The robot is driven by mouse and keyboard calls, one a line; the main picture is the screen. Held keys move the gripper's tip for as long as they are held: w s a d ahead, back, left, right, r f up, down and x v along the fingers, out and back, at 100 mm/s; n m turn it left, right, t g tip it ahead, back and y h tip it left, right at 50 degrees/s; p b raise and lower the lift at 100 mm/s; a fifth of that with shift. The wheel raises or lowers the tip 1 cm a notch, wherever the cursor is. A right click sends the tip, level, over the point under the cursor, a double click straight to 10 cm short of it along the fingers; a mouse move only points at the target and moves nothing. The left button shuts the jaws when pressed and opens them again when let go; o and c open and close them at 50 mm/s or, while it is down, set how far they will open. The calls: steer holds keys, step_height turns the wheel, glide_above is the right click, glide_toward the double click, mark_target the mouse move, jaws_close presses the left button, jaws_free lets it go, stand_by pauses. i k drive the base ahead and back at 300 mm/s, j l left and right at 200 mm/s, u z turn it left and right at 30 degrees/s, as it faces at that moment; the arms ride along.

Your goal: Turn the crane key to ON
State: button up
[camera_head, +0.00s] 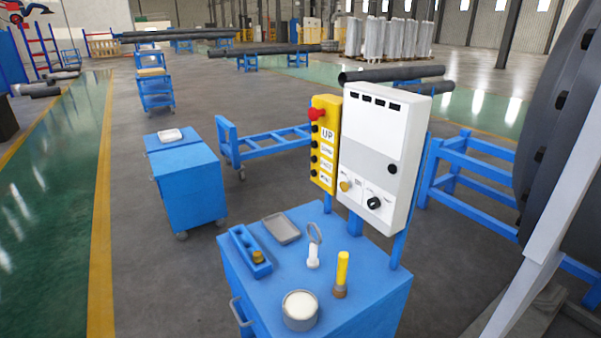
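A white control box (385,150) stands upright behind the near blue cart. On its lower front are a yellow key-like knob (346,185) and a black rotary switch (375,203) with small markings around them. I cannot read which one is labelled for the crane, nor which position either is turned to. A round black button (392,169) sits above them. A yellow pendant box (325,143) with a red stop knob (317,114) and several black buttons is beside it on the left; one label reads UP. My gripper is not in view.
The near blue cart (365,315) holds a white tub, a yellow-handled tool, a white-handled tool, a grey tray and a blue holder. Another blue cabinet (190,190) stands left. A large dark flanged shell (560,120) and a pale slanted beam (555,200) occupy the right. Floor at left is clear.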

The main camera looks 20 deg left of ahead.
mark_target(344, 186)
steer(key=i+j, duration=0.1)
steer(key=j, duration=0.35)
steer(key=i+j, duration=0.1)
steer(key=j, duration=0.35)
steer(key=i+j, duration=0.15)
steer(key=j, duration=0.35)
steer(key=i+j, duration=0.1)
steer(key=j, duration=0.35)
steer(key=i+j, duration=0.1)
steer(key=j, duration=0.35)
steer(key=i+j, duration=0.1)
steer(key=j, duration=0.35)
